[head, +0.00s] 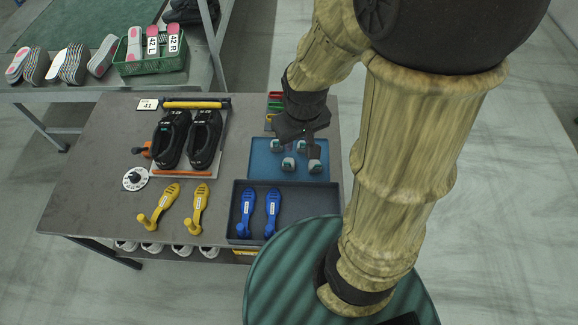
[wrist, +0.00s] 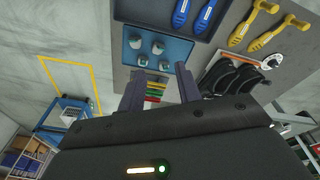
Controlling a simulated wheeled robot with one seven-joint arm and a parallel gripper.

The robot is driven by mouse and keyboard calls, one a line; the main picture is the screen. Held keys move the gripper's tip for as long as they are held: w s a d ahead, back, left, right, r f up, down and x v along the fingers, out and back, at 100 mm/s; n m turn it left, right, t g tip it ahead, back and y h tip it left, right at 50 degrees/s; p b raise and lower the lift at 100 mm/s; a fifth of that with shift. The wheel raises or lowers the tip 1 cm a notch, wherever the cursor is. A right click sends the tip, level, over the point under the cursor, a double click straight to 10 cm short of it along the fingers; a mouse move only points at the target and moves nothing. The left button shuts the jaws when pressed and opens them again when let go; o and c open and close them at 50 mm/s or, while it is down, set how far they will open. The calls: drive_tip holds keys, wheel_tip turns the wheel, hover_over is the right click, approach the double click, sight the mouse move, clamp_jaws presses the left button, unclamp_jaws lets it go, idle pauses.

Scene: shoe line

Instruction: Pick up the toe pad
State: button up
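Several small grey-and-teal toe pads (head: 288,163) stand apart on a blue mat (head: 262,172) on the right side of the table. One toe pad (head: 315,166) is near the mat's right edge, just below my gripper (head: 311,148) in the head view. My gripper hangs over the back right of the mat, and its body partly covers that area. In the wrist view my gripper's two fingers (wrist: 157,70) are wide apart with nothing between them. The toe pads (wrist: 157,47) show beyond the fingertips on the mat (wrist: 180,50). Exact height above the mat is unclear.
A dark tray (head: 234,212) with two blue tools lies in front of the mat. Two yellow tools (head: 198,205) and a rack with black shoes (head: 188,138) are to the left. Red, yellow and green strips (head: 274,103) lie behind the mat. A green basket (head: 150,62) stands on another table.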

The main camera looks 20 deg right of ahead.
drive_tip(key=w+a+f+n+h+b, duration=0.2)
drive_tip(key=w+a+f+n+b, duration=0.1)
drive_tip(key=w+f+n+b, duration=0.1)
drive_tip(key=w+a+f+n+h+b, duration=0.3)
drive_tip(key=w+f+n+b, duration=0.2)
drive_tip(key=f+b, duration=0.3)
wheel_tip(320, 180, down, 3)
drive_tip(key=shift+a+f+n+h, duration=0.1)
drive_tip(key=shift+a+n+h, duration=0.15)
drive_tip(key=shift+n, duration=0.55)
drive_tip(key=b+x, duration=0.1)
drive_tip(key=x, duration=1.1)
drive_tip(key=shift+f, duration=0.1)
drive_tip(key=shift+d, duration=0.1)
